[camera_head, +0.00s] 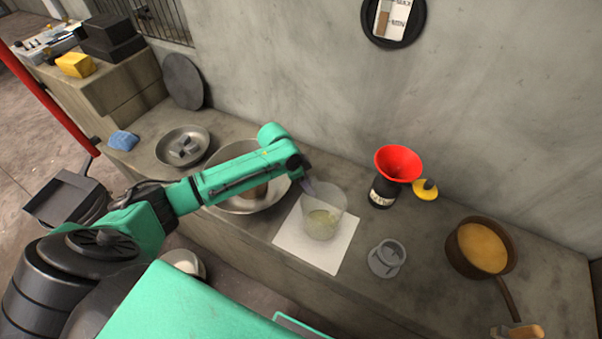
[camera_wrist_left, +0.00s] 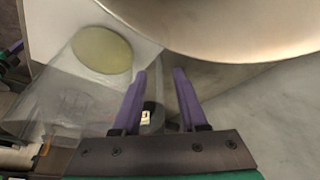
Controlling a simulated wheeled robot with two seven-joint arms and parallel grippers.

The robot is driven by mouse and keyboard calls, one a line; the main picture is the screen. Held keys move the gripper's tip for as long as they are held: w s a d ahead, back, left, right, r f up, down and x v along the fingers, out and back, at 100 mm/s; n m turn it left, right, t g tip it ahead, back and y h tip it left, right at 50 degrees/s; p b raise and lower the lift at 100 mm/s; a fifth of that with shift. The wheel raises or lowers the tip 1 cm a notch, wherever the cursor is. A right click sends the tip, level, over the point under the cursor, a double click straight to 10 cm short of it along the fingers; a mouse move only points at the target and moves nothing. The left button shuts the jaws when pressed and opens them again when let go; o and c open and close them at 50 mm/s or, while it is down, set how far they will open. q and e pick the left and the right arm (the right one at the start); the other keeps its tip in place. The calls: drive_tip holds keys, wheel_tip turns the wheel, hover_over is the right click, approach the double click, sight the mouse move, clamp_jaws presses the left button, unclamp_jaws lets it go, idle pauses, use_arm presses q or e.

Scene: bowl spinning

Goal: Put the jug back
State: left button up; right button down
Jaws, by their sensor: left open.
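A clear jug (camera_head: 322,214) with pale yellow-green liquid low in it stands upright on a white sheet (camera_head: 288,239) on the concrete counter. My left gripper (camera_head: 310,188) comes in from the left at the jug's upper left rim. In the left wrist view the purple fingers (camera_wrist_left: 162,90) are apart with nothing clearly held between them. There the jug (camera_wrist_left: 75,92) lies left of the fingers. I cannot tell whether a finger touches it. My right gripper is not in view.
A large metal bowl (camera_head: 232,207) sits just left of the sheet, under my left forearm. Right of the sheet are a dark container with a red funnel (camera_head: 398,163), a grey ring-shaped part (camera_head: 387,259) and a brown pan (camera_head: 461,265). A wall bounds the back.

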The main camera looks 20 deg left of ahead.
use_arm(q)
drive_tip(key=b+v, duration=0.1)
drive_tip(key=v, duration=0.9)
drive_tip(key=shift+r, duration=0.15)
drive_tip(key=shift+s, duration=0.1)
